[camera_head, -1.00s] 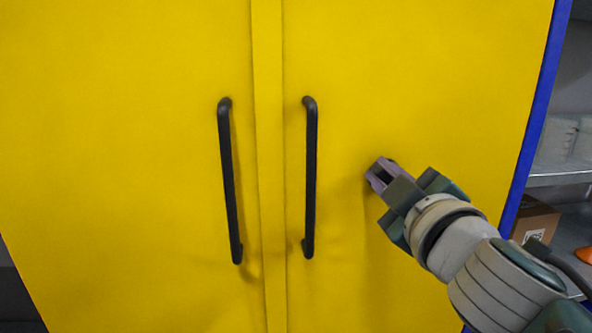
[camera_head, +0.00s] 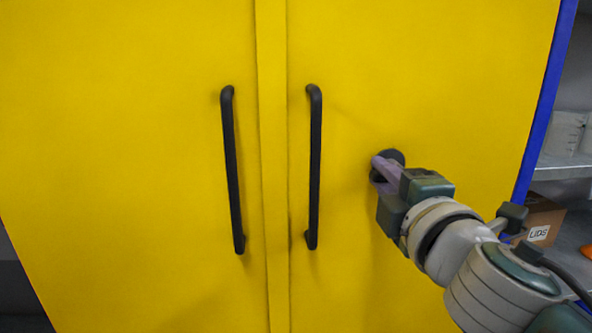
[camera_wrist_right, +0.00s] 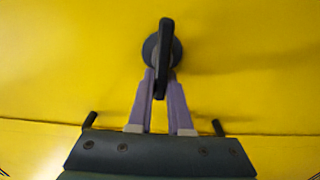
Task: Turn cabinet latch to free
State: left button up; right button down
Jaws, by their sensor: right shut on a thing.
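The cabinet latch (camera_head: 396,156) is black and sits on the right yellow door, right of that door's handle. In the right wrist view its round base (camera_wrist_right: 151,49) lies flat on the door, and its bar-shaped lever (camera_wrist_right: 166,35) stands across it, nearly upright in the picture. My right gripper (camera_head: 382,166) is at the latch. In the right wrist view its purple fingers (camera_wrist_right: 161,80) are on either side of the lever's lower end and shut on it. In the head view the fingers and hand hide most of the lever. My left gripper is not in view.
Two long black handles, left (camera_head: 232,170) and right (camera_head: 315,168), stand out beside the seam between the shut cabinet doors. At right, past the cabinet's blue edge (camera_head: 545,105), is a grey shelf (camera_head: 562,168) with a cardboard box (camera_head: 540,225).

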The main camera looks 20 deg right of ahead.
dwell(0.5)
jog(key=c, duration=0.8)
grip_release()
jog(key=shift+c, duration=0.2)
jog(key=shift+s, duration=0.15)
jog(key=b+v, duration=0.1)
jog(key=v, duration=0.8)
jog(key=shift+s+a, duration=0.15)
jog(key=shift+s, duration=0.15)
